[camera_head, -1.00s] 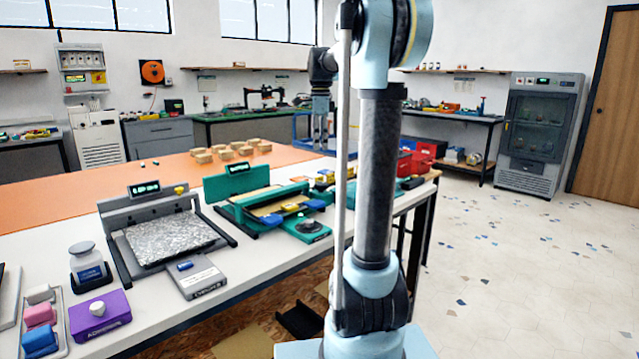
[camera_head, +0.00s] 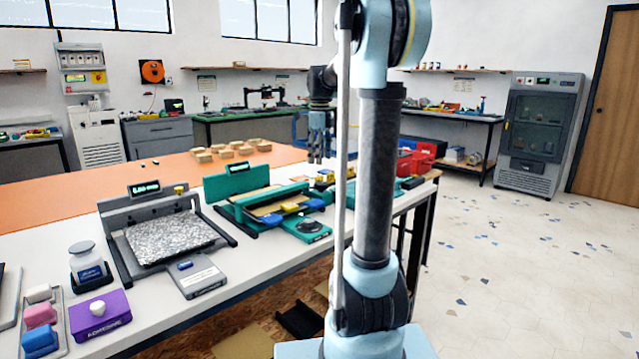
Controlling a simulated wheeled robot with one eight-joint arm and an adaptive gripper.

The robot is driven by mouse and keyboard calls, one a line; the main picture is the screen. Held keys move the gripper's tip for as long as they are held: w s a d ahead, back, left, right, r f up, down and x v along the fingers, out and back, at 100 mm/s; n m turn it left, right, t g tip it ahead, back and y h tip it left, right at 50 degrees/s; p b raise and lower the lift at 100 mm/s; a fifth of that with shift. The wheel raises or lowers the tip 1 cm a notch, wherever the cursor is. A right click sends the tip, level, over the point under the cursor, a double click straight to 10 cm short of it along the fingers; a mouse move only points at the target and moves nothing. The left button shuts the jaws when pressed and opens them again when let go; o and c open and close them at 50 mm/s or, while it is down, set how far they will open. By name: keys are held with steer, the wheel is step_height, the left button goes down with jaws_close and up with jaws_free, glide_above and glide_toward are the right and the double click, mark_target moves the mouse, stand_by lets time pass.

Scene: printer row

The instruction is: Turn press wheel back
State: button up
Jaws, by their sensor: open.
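A teal press (camera_head: 247,210) with a small display stands on the white bench, with a tan sheet and blue parts on its bed. A black round dial (camera_head: 311,226) sits on a teal block at its front right; I cannot tell whether this is the press wheel. My gripper (camera_head: 318,161) hangs fingers down beyond and above the press's right end, apart from it. It is open, and I see nothing in it. My arm's upright link hides part of the bench just right of the gripper.
A grey press (camera_head: 118,245) with a speckled plate, a jar (camera_head: 88,262), a purple box (camera_head: 101,314) and a tray of coloured blocks (camera_head: 62,350) stand to the left. Several tan blocks (camera_head: 225,152) lie on the orange surface behind. Red bins (camera_head: 425,155) stand right of my arm.

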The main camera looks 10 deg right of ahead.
mark_target(320, 183)
step_height(320, 183, down, 10)
steer(key=shift+r, duration=0.2)
stand_by(0.3)
steer(key=c, duration=1.1)
